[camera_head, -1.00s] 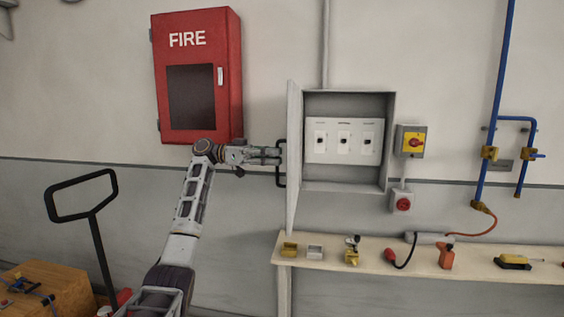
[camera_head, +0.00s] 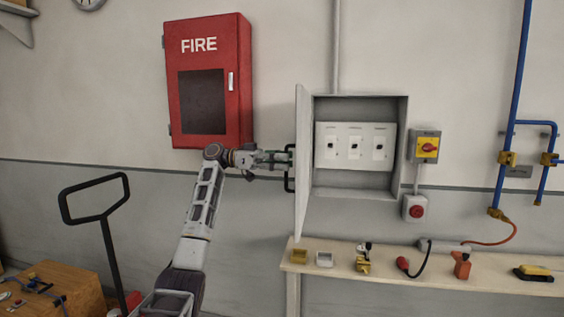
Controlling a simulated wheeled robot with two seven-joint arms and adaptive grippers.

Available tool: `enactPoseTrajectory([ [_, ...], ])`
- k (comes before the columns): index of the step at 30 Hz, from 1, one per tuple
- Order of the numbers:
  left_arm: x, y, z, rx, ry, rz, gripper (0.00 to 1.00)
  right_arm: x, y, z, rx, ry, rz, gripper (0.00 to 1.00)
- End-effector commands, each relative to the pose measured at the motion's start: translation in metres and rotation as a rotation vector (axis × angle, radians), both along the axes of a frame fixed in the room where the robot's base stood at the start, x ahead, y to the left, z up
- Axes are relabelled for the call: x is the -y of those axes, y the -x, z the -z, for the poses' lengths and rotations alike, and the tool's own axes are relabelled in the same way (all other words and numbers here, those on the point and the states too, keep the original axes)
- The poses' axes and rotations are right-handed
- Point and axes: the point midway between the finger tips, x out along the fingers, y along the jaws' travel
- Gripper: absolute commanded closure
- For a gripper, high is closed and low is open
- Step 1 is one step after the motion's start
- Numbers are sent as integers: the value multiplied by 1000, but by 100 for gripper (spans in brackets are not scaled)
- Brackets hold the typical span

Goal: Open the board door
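The grey board (camera_head: 402,150) hangs on the wall, with a white panel of several switches (camera_head: 355,147) exposed inside. Its door (camera_head: 301,165) stands swung out on the left side, seen almost edge-on. A dark handle (camera_head: 289,184) sticks out from the door's left face. My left gripper (camera_head: 284,158) reaches in from the left at the handle's upper part. Its two fingers show apart, one above the other; whether they touch the handle is unclear. My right gripper is not in view.
A red fire cabinet (camera_head: 243,90) hangs left of the board, above my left arm. A narrow shelf (camera_head: 340,276) below the door holds several small items.

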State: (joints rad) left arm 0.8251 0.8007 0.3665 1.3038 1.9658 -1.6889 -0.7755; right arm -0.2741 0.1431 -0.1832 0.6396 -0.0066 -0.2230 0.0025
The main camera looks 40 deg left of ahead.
Motion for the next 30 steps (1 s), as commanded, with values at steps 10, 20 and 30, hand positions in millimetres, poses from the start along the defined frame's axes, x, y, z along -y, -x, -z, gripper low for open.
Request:
enactPoseTrajectory([
  [10, -8, 4, 1, 0, -1, 2, 68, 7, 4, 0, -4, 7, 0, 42],
  [20, -43, 22, 0, 0, 0, 0, 68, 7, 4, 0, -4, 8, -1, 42],
  [30, -86, 43, 0, 0, 1, 0, 68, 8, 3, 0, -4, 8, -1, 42],
])
